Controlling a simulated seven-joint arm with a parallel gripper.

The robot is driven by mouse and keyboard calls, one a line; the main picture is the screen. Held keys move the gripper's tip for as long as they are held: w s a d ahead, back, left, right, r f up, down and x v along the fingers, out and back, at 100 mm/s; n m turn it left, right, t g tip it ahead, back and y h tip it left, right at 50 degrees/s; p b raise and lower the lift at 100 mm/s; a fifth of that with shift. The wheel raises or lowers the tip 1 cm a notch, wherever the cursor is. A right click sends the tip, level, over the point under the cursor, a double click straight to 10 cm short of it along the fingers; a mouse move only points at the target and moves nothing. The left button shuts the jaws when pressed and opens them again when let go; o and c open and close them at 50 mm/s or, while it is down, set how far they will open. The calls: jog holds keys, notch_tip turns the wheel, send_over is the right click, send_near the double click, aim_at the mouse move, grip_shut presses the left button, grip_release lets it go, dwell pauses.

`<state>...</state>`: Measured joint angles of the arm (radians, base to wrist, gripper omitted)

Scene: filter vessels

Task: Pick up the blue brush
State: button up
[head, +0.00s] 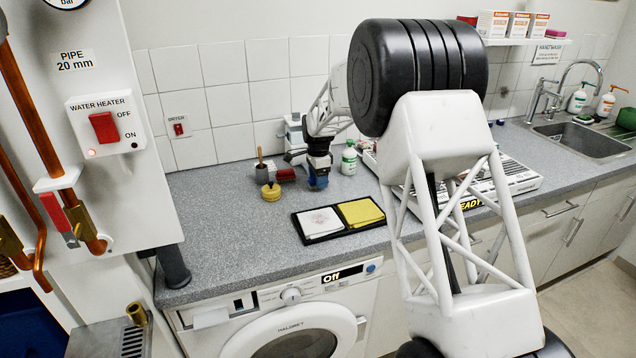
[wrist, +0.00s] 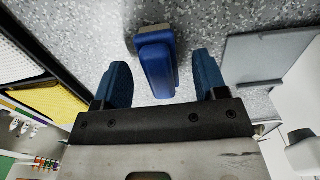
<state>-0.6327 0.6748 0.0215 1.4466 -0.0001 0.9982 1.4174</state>
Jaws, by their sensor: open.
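The blue brush (wrist: 156,62) lies on the speckled grey worktop between the two blue fingers of my gripper (wrist: 162,66) in the wrist view. It has a long blue back and a pale strip along its far end. In the head view my gripper (head: 318,172) points down over the worktop behind the black tray. There the brush cannot be told apart from the blue fingers.
A red-ended cylinder (head: 287,174), a yellow round item (head: 271,192) and a wooden-handled item (head: 261,166) stand just left of my gripper. A green-and-white bottle (head: 349,160) stands to the right. The black tray (head: 300,236) holds white and yellow pads in front. The worktop's left is clear.

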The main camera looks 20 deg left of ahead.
jog(key=c, duration=1.1)
jog(key=shift+r, duration=0.15)
jog(key=shift+r, duration=0.4)
jog(key=shift+s+d+r, duration=0.15)
jog(key=shift+s+r, duration=0.05)
jog(key=shift+r, duration=0.45)
jog(key=shift+s+d+r, duration=0.1)
jog(key=shift+s+r, duration=0.1)
jog(key=shift+r, duration=0.4)
jog(key=s+d, duration=0.3)
jog(key=s, duration=0.1)
jog(key=s+d+r, duration=0.1)
jog(key=s+d, duration=0.2)
jog(key=s, duration=0.1)
jog(key=s+d, duration=0.2)
jog(key=s, duration=0.2)
jog(key=shift+s+d+r, duration=0.1)
jog(key=shift+d+r, duration=0.05)
jog(key=shift+d, duration=0.25)
